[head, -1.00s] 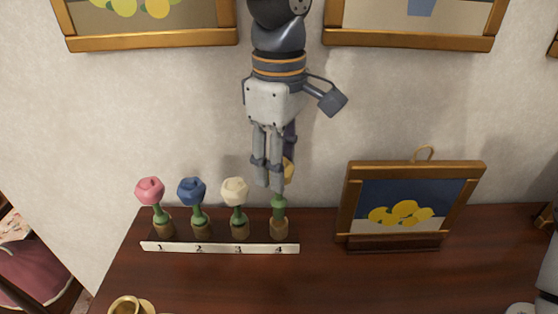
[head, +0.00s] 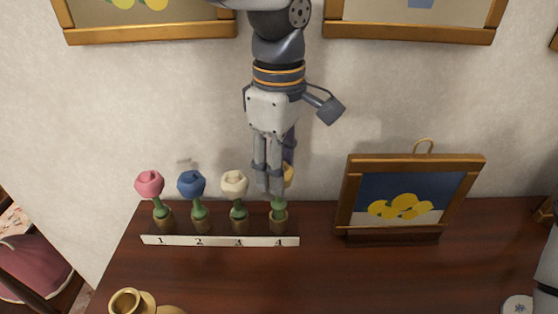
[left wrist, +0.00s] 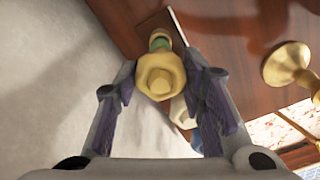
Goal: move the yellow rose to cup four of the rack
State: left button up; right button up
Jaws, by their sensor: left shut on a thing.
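The yellow rose (left wrist: 160,76) is between the fingers of my left gripper (left wrist: 162,90), which is shut on it. In the head view my left gripper (head: 273,188) points down over cup four, with a sliver of the yellow rose (head: 289,174) showing behind its fingers. The green stem (head: 278,209) stands upright in cup four (head: 279,225) of the rack (head: 220,241). Cups one, two and three hold a pink rose (head: 150,183), a blue rose (head: 191,184) and a white rose (head: 235,184). My right gripper is not in view.
A framed lemon picture (head: 404,197) stands on the dark wooden top (head: 330,280) right of the rack. A brass candlestick (head: 126,301) is at the front left, also in the left wrist view (left wrist: 286,64). The wall is close behind the rack.

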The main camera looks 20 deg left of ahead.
pick_arm(q)
jog(key=shift+f, duration=0.95)
jog(key=o, duration=1)
jog(key=shift+o, duration=0.2)
notch_tip(320, 180, up, 12)
jog(key=shift+f, duration=0.1)
